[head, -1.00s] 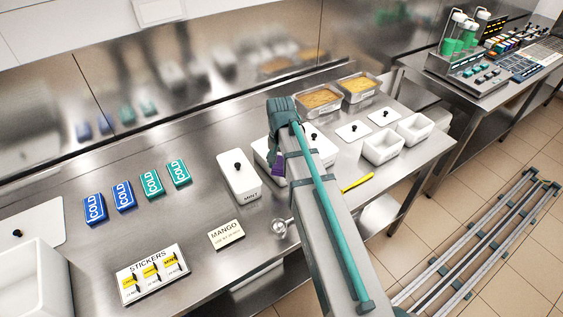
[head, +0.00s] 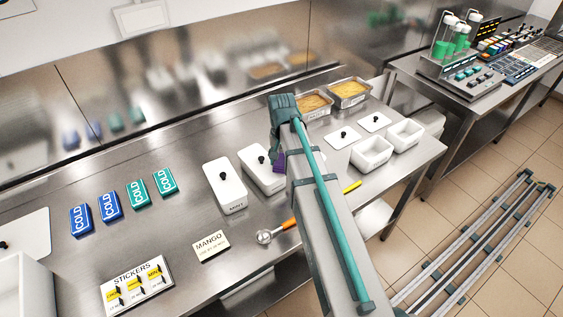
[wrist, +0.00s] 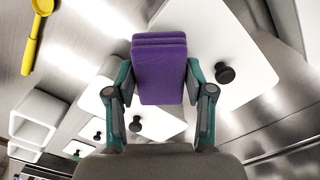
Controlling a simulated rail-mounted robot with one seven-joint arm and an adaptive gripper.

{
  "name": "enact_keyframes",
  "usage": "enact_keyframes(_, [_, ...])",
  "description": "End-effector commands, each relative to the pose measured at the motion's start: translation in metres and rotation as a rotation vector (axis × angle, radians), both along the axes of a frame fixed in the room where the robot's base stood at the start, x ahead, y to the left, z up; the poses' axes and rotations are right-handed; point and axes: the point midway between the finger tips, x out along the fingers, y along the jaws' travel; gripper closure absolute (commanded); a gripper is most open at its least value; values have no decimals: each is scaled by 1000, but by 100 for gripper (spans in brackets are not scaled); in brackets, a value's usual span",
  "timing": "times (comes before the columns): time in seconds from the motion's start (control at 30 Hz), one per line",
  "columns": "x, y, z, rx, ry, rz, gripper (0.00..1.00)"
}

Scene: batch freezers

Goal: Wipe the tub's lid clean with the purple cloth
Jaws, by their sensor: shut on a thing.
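The purple cloth (wrist: 160,68) is a folded pad between the two fingers of my gripper (wrist: 159,82). In the head view a small part of the cloth (head: 279,163) shows beside my arm. A white tub marked MINT (head: 225,188) has a white lid with a black knob. A second white lidded tub (head: 258,172) stands to its right, partly hidden by my gripper. In the wrist view the cloth is in front of a large white lid (wrist: 190,35) with a black knob; contact cannot be told. Another knobbed lid (wrist: 160,124) shows below the cloth.
A scoop with an orange handle (head: 289,223) and a MANGO label (head: 211,246) lie in front of the tubs. A yellow utensil (wrist: 31,45) lies nearby. Open white tubs (head: 372,154) and flat lids stand right. COLD packs (head: 80,220) lie left.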

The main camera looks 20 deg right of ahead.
Motion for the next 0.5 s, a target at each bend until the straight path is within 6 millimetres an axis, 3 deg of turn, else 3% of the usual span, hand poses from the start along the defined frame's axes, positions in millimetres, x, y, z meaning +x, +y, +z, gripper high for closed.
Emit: enact_keyframes(0.5, [0,0,51,0,-1,0,85])
